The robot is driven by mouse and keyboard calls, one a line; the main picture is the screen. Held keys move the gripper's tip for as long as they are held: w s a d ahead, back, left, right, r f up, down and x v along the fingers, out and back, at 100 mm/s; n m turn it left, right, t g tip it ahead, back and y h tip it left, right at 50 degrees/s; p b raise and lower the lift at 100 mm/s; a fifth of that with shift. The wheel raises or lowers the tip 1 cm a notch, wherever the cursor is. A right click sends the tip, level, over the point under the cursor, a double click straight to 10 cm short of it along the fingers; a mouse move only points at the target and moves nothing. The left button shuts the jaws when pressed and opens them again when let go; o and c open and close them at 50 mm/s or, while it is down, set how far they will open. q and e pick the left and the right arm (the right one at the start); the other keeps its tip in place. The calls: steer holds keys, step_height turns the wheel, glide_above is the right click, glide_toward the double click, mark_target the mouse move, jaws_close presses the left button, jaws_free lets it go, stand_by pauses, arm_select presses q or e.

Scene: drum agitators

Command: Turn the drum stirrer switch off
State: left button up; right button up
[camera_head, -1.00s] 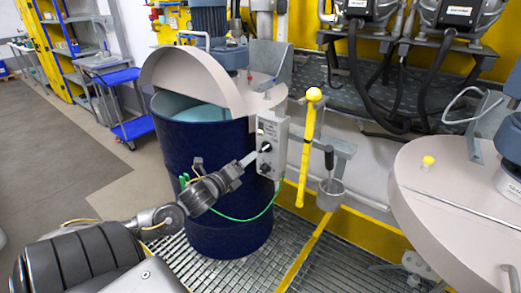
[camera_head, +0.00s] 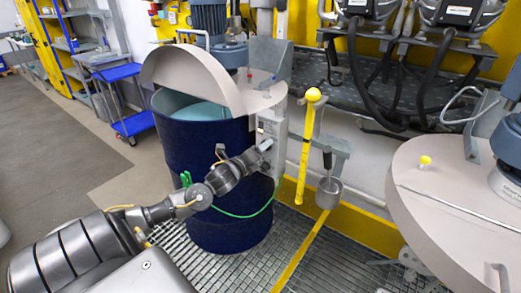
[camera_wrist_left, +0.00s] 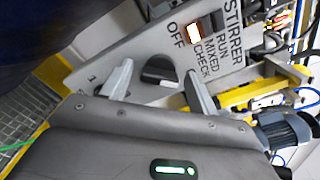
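The stirrer switch is a black rotary knob (camera_wrist_left: 160,71) on a grey panel (camera_wrist_left: 222,62) lettered STIRRER, RUN, MIXED/CHECK and OFF. A lit orange-white lamp (camera_wrist_left: 194,34) sits on the panel. My left gripper (camera_head: 264,148) is at the face of that box and hides the knob there. In the left wrist view its fingers (camera_wrist_left: 160,88) are apart, one on each side of the knob, with visible gaps. My right gripper is not in view.
A yellow bar (camera_head: 305,150) with a ball top and a grey metal cup (camera_head: 329,193) stand right of the box. A green cable (camera_head: 238,215) hangs below my left arm. Another lidded drum (camera_head: 440,210) is at the right.

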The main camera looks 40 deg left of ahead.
arm_select(q)
steer(key=c, duration=0.8)
steer(key=shift+c, duration=0.2)
steer(key=shift+n, duration=0.4)
steer(key=shift+f+n+p, duration=0.15)
steer(key=shift+n+p, duration=3.8)
steer(key=shift+n, duration=3.55)
steer(key=o, duration=1)
